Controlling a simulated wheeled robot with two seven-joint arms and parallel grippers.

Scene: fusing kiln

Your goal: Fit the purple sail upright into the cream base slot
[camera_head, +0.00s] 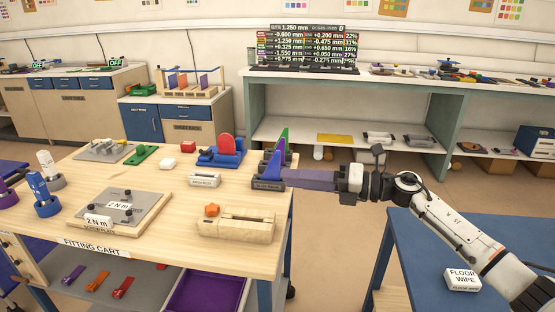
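The cream base (237,225) lies on the fitting cart near its right front edge, a long block with a slot and an orange knob at its left end. My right gripper (288,179) reaches in from the right, level with the rack. My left gripper is out of view.
A grey plate marked 2 N m (122,207), a blue fixture with a red disc (222,152) and a white labelled block (204,180) share the cart. A blue table (410,250) stands right, across a floor gap.

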